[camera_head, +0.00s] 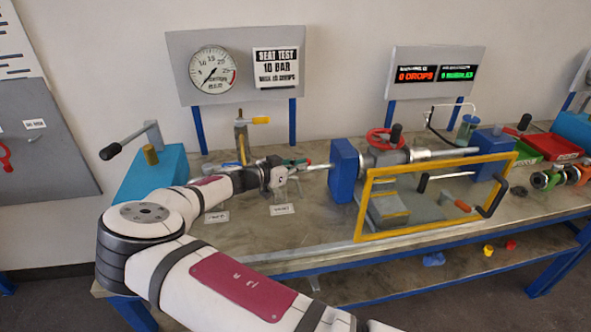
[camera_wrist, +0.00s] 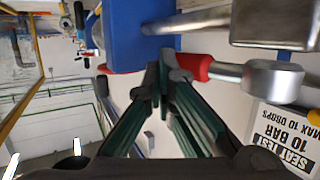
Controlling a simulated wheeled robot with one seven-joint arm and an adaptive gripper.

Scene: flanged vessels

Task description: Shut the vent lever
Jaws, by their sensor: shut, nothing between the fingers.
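A lever with a red grip shows in the wrist view (camera_wrist: 198,66). Its metal arm runs right to a round steel boss (camera_wrist: 272,80). I take it for the vent lever, but no readable label confirms this. In the head view only small red parts show beside my fingers, too small to tell apart. My gripper (camera_wrist: 160,72) has its dark green fingers together and empty. The fingertips lie right by the red grip and cover part of it; I cannot tell whether they touch. In the head view my gripper (camera_head: 300,163) is left of the blue block (camera_head: 344,170).
A yellow-handled valve (camera_head: 243,130) stands behind my wrist. A yellow frame guard (camera_head: 363,215) encloses the vessel area on the right. A red handwheel (camera_head: 386,139) sits above it. A pressure gauge (camera_head: 213,71) hangs behind. The bench front (camera_head: 300,245) is mostly clear.

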